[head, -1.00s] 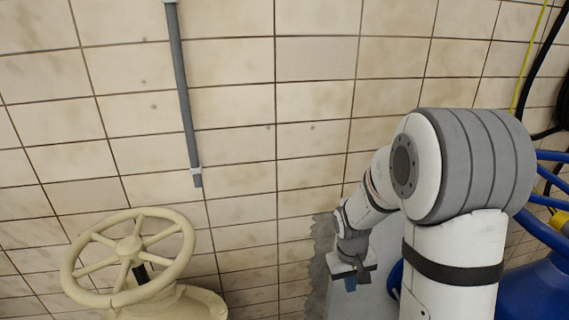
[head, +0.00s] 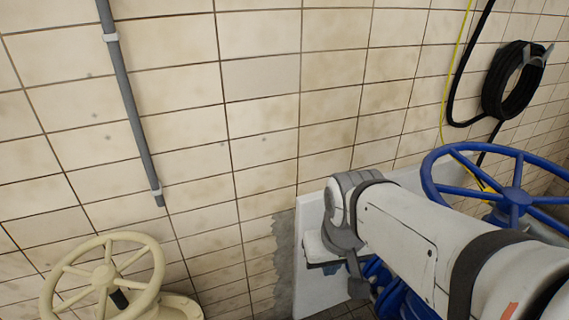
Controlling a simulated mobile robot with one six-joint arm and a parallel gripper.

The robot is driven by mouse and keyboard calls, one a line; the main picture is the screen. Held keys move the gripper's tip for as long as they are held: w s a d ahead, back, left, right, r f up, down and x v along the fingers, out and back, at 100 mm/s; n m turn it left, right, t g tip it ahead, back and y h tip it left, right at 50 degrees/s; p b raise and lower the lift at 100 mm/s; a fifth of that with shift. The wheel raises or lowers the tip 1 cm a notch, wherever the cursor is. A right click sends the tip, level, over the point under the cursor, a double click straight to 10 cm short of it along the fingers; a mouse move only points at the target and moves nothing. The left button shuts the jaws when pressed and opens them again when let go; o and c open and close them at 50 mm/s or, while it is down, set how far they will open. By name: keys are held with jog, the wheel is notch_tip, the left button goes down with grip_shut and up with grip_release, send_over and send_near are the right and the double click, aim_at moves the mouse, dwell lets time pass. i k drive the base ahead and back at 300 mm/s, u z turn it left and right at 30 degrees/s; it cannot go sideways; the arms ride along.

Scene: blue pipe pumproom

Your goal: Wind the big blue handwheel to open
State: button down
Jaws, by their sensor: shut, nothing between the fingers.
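The big blue handwheel (head: 516,195) is at the right of the head view, with spokes, a hub and a round rim. My arm crosses in front of its lower left side and hides part of the blue valve below. My gripper (head: 330,268) is at the lower middle, left of the handwheel and clearly apart from it, in front of a pale panel by the wall. It is small and partly hidden by my wrist, and it is shut and empty.
A cream handwheel (head: 104,275) stands at the lower left. A grey conduit (head: 130,95) runs down the tiled wall. A coiled black hose (head: 495,85) and a yellow cable (head: 452,70) hang at the right. A pale panel (head: 309,222) stands behind my gripper.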

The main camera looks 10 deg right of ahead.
aim_at(514, 202)
jog(key=u, duration=0.55)
jog(key=k, duration=1.4)
jog(key=z, duration=0.6)
jog(key=i, duration=1)
jog(key=z, duration=0.05)
